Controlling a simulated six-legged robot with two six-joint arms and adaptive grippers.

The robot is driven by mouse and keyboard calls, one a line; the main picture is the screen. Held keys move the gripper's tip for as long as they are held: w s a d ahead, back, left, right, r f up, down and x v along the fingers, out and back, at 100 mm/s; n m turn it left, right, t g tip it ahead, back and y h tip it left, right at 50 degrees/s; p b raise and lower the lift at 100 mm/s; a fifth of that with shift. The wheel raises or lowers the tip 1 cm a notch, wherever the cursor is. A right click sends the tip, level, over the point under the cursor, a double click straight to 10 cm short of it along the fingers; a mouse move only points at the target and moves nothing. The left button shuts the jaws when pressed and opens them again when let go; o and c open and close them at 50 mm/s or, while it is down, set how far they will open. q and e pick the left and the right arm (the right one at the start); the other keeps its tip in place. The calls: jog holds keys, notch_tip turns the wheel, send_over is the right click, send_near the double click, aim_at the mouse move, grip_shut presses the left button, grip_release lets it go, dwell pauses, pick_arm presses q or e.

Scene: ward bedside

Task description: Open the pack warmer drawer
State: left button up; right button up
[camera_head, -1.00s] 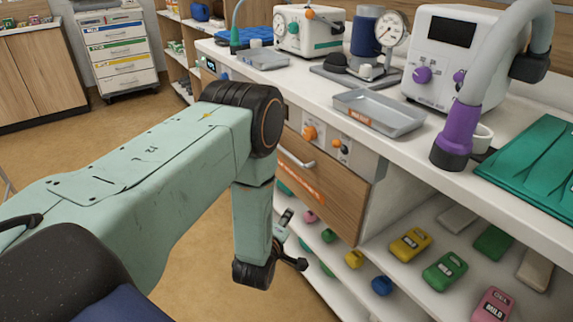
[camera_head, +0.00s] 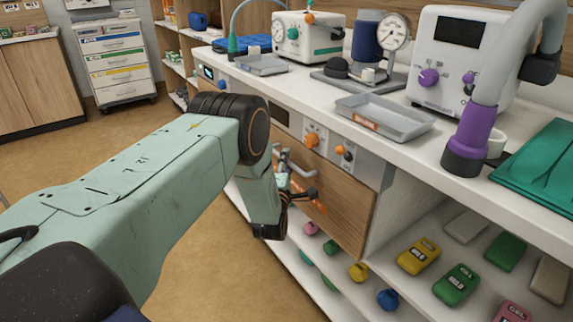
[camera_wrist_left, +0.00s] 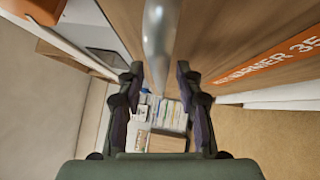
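The pack warmer drawer (camera_head: 347,208) has a wooden front below a panel with orange knobs, and it looks shut. Its metal bar handle (camera_head: 302,169) is partly covered by my left gripper (camera_head: 298,175), which is at the handle. In the left wrist view, my left gripper (camera_wrist_left: 158,75) is open, with its two dark fingers apart. The handle (camera_wrist_left: 158,40) runs between the fingers with a gap on each side. The orange label (camera_wrist_left: 275,60) on the drawer front reads "WARMER 35". My right gripper is not in view.
The white counter (camera_head: 420,150) above holds a grey tray (camera_head: 385,117), a device with purple knobs (camera_head: 460,65) and a green cloth (camera_head: 545,165). Below, an open shelf (camera_head: 410,290) holds coloured packs. Open floor (camera_head: 215,265) lies left of the drawer.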

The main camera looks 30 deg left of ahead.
pick_arm(q)
jog(key=shift+w+a, duration=0.1)
jog(key=shift+w, duration=0.2)
grip_shut()
dwell(0.6)
